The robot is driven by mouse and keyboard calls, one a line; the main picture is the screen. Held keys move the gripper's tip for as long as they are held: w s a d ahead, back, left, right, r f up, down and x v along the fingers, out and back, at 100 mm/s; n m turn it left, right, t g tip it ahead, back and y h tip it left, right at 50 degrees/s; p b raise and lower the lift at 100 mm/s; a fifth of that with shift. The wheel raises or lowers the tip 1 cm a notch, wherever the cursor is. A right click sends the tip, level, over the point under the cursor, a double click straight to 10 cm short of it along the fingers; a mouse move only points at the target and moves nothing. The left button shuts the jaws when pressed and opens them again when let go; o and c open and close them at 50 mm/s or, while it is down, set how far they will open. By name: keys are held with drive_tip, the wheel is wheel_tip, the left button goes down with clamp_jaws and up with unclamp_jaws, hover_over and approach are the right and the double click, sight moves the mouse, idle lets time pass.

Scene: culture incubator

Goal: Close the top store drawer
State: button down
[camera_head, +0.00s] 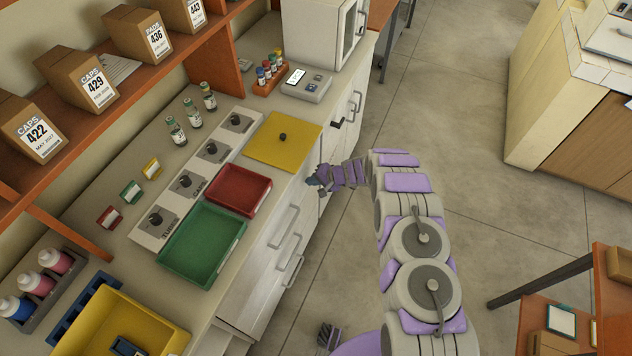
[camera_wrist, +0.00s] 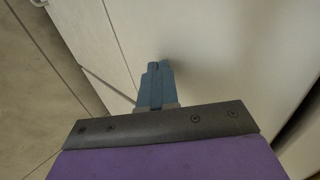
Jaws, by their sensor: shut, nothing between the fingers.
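My gripper (camera_head: 314,181) is at the front of the white counter, beside the yellow lidded tray. Its blue fingers (camera_wrist: 155,84) are together with nothing between them, and point at a pale flat panel (camera_wrist: 215,60) in the wrist view. I cannot tell whether they touch it. A stack of white drawers with bar handles is in the counter front, left of and below my gripper in the head view. The upper handle (camera_head: 284,227) belongs to the top drawer front (camera_head: 262,240). From this angle I cannot tell how far that drawer stands out.
A green tray (camera_head: 240,234), a red tray (camera_head: 265,178) and a yellow lidded tray (camera_head: 311,130) lie near the counter edge. Several vials and boxes stand behind. More cabinet handles (camera_head: 352,108) are beyond my gripper. The floor (camera_head: 480,110) to the right is clear.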

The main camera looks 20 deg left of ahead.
drive_tip(key=shift+w+a+r, duration=0.1)
drive_tip(key=shift+a+r, duration=0.05)
drive_tip(key=shift+a, duration=0.1)
drive_tip(key=shift+a+r, duration=0.2)
drive_tip(key=shift+r, duration=0.05)
drive_tip(key=shift+w, duration=0.1)
